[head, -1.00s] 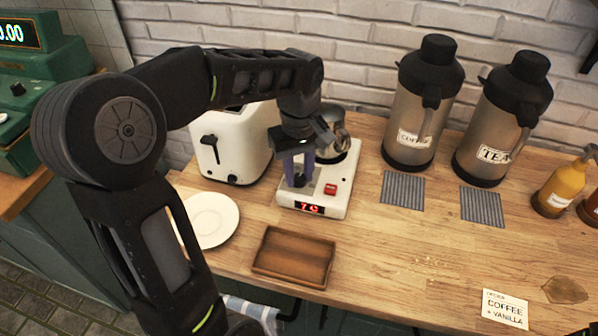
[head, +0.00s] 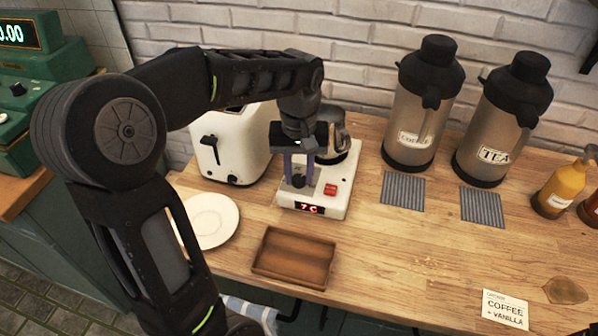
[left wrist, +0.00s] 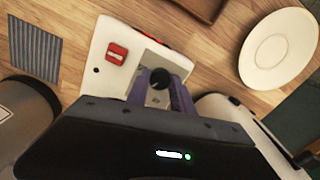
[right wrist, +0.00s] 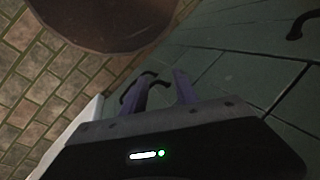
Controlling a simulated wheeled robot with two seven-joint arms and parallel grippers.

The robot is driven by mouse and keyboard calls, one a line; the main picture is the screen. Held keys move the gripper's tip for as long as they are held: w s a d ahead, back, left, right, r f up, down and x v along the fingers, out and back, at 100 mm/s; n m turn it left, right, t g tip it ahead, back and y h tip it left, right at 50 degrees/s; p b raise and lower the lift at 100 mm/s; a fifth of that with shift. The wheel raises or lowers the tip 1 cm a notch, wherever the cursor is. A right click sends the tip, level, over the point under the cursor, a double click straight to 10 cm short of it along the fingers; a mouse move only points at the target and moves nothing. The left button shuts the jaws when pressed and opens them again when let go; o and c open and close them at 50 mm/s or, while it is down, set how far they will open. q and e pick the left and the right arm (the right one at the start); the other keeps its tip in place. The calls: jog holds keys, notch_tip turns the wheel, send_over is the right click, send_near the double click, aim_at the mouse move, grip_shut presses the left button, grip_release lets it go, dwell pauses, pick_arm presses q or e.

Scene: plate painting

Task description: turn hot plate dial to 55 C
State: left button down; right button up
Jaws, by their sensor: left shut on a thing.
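The hot plate (head: 341,203) is a white box with a red switch (head: 330,189) and a red digital display (head: 309,208) that reads about 7 C. Its black dial (head: 298,181) is on the top near the front left. My left gripper (head: 299,178) points down over it and is shut on the dial. In the left wrist view the dial (left wrist: 159,78) shows between the two purple fingers. A metal pot (head: 340,140) stands on the back of the hot plate, partly hidden by my gripper. My right gripper (right wrist: 162,80) is low, its fingers apart and empty.
A white toaster (head: 240,150) stands close left of the hot plate. A white plate (head: 212,222) and a wooden tray (head: 292,258) lie in front. Coffee (head: 425,105) and tea (head: 503,120) flasks stand to the right. Green cabinet doors (right wrist: 240,75) are near my right gripper.

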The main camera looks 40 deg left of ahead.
aim_at(299, 178)
pick_arm(q)
jog(key=c, duration=1.1)
grip_release()
jog(key=shift+r, duration=0.1)
notch_tip(299, 178, up, 8)
jog(key=shift+f, duration=0.15)
jog(key=shift+f, duration=0.1)
